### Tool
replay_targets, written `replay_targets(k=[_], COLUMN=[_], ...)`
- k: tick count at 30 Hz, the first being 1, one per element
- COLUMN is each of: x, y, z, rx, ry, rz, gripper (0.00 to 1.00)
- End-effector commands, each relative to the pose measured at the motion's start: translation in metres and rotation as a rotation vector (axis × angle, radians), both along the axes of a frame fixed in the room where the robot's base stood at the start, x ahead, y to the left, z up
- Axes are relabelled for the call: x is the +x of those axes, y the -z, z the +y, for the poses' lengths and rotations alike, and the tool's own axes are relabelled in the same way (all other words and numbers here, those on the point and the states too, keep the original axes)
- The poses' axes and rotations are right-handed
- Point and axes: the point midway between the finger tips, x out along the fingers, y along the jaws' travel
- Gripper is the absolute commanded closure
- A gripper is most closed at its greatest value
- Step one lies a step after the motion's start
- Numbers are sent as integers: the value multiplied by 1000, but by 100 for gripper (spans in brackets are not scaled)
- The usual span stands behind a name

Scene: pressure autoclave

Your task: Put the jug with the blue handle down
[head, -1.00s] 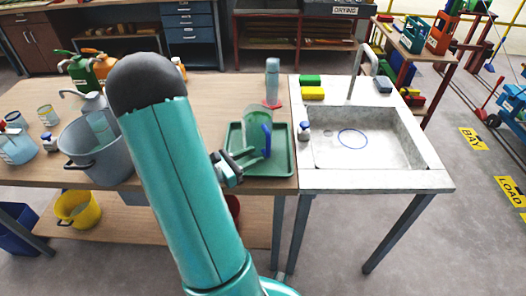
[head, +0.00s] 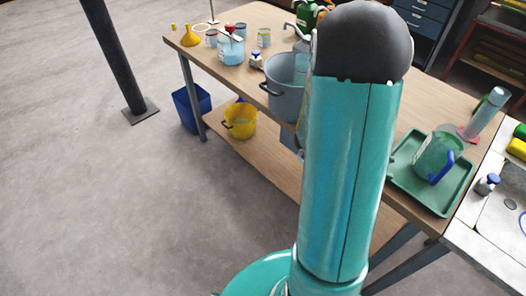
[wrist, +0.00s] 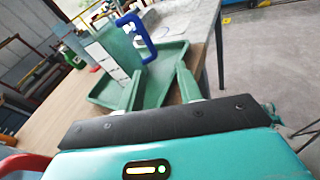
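The jug with the blue handle (head: 432,157) is translucent green and stands on a green tray (head: 440,207) at the right of the head view. In the wrist view the jug (wrist: 118,43) is just beyond my fingertips, with its blue handle to the right and a white scale on its side. The tray (wrist: 172,58) lies around and below it there. My gripper (wrist: 160,76) is open, its two green fingers apart with nothing held between them. In the head view my arm hides the gripper.
The sink counter (head: 484,225) adjoins at the right. Floor at the left is mostly open.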

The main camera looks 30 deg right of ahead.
Motion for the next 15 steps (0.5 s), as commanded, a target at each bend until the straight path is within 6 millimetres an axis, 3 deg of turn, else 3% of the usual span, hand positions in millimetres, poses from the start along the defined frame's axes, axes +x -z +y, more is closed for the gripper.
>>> replay_targets(k=[3,8,15], x=[16,37,73], y=[-18,-32,-55], z=[36,86,172], rx=[14,73,234], ry=[40,88,148], rz=[-226,-525,-977], gripper=[65,65,65])
